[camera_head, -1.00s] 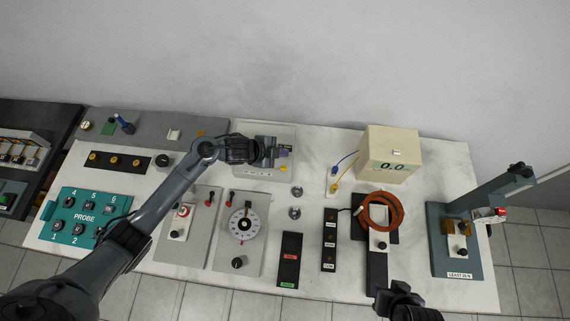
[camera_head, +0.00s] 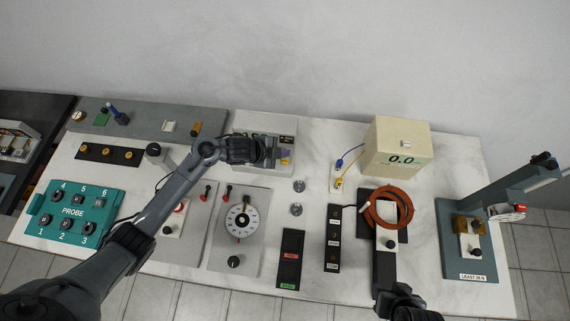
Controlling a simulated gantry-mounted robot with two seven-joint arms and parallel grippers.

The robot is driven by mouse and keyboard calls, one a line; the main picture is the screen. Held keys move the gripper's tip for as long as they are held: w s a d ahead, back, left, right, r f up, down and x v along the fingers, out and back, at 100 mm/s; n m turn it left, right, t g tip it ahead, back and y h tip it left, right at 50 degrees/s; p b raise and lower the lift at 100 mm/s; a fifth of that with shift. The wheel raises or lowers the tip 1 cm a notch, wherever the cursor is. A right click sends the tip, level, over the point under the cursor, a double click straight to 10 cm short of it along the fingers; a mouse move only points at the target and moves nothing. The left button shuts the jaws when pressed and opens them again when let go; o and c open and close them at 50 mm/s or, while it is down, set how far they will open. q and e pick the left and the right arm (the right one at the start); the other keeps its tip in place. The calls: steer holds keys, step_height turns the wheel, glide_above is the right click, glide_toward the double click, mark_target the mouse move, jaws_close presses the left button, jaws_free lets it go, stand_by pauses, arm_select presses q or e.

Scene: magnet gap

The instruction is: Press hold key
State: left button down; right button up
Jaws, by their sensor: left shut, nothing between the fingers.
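No label reading "hold" can be made out, so I cannot tell which key is the hold key. A narrow black strip (camera_head: 333,262) right of centre carries several small keys with white labels too small to read. My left gripper (camera_head: 270,152) is shut and empty. It is over the grey panel (camera_head: 284,128) at the back middle and hides part of it; a small yellow piece (camera_head: 285,162) shows beside its tips. I cannot tell whether it touches the panel. My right gripper (camera_head: 405,305) is at the bottom edge, partly cut off, its fingers unclear.
A cream meter box (camera_head: 390,140) reads 0.0. An orange coil (camera_head: 370,210) lies in front of it. A dial panel (camera_head: 240,225), a black red-and-green-labelled strip (camera_head: 291,240) and a teal PROBE box (camera_head: 75,212) stand leftward. A grey lever stand (camera_head: 470,250) is at right.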

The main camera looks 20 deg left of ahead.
mark_target(283, 162)
arm_select(q)
step_height(283, 162, down, 2)
steer(key=shift+f+b, duration=0.2)
steer(key=shift+b, duration=0.35)
stand_by(0.8)
stand_by(0.8)
steer(key=shift+f, duration=0.15)
steer(key=shift+f, duration=0.35)
stand_by(0.3)
